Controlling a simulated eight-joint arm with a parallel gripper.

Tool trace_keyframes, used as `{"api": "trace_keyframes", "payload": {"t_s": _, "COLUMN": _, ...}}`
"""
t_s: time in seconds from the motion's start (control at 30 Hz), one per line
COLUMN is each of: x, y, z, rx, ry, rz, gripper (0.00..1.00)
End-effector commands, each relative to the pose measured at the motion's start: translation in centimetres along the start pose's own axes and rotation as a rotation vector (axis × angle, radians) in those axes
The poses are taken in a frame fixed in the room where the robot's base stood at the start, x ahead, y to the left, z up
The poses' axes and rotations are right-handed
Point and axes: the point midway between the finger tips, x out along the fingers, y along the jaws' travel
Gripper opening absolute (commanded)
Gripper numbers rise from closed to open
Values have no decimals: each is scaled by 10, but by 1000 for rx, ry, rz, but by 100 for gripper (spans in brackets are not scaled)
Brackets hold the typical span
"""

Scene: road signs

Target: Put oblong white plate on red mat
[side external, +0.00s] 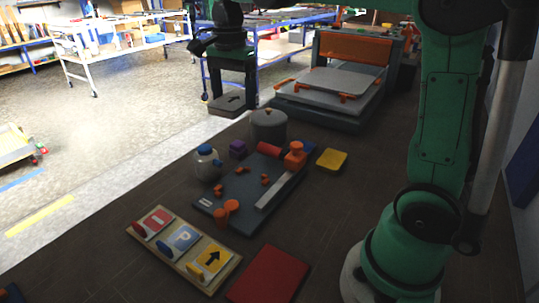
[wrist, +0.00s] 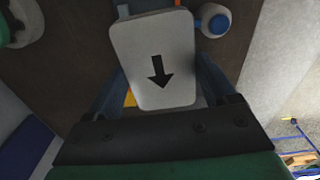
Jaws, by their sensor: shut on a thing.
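The oblong white plate (wrist: 153,42) with a black arrow fills the middle of the wrist view, between the two fingers of my gripper (wrist: 162,78). In the side view my gripper (side external: 232,94) is shut on the plate (side external: 228,104) and holds it in the air, roughly level, near the back edge of the dark table. The plate looks grey there, in shade. The red mat (side external: 268,275) lies flat and bare at the front of the table, well away from my gripper.
A wooden tray (side external: 226,283) with three sign tiles lies left of the mat. Behind it are a dark blue board (side external: 237,220) with orange pieces, a grey pot (side external: 268,127), a white round jar (side external: 207,164) and a yellow block (side external: 331,160). A large machine (side external: 334,92) stands at the back.

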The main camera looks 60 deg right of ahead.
Motion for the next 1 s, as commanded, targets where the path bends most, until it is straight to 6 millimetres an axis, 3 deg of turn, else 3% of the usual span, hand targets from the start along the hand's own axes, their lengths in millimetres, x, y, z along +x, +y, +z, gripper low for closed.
{"api": "trace_keyframes", "payload": {"t_s": 0.17, "x": 7, "y": -3, "z": 16, "rx": -367, "ry": 0, "rz": 0, "gripper": 26}}
{"api": "trace_keyframes", "payload": {"t_s": 0.4, "x": 22, "y": -4, "z": 43, "rx": -1011, "ry": 0, "rz": 0, "gripper": 26}}
{"api": "trace_keyframes", "payload": {"t_s": 0.6, "x": 30, "y": -4, "z": 57, "rx": -1366, "ry": 0, "rz": 0, "gripper": 26}}
{"api": "trace_keyframes", "payload": {"t_s": 0.77, "x": 31, "y": 0, "z": 54, "rx": -1452, "ry": 0, "rz": 0, "gripper": 26}}
{"api": "trace_keyframes", "payload": {"t_s": 0.87, "x": 27, "y": 10, "z": 33, "rx": -1397, "ry": 0, "rz": 0, "gripper": 26}}
{"api": "trace_keyframes", "payload": {"t_s": 1.0, "x": 19, "y": 43, "z": -16, "rx": -1226, "ry": 0, "rz": 0, "gripper": 26}}
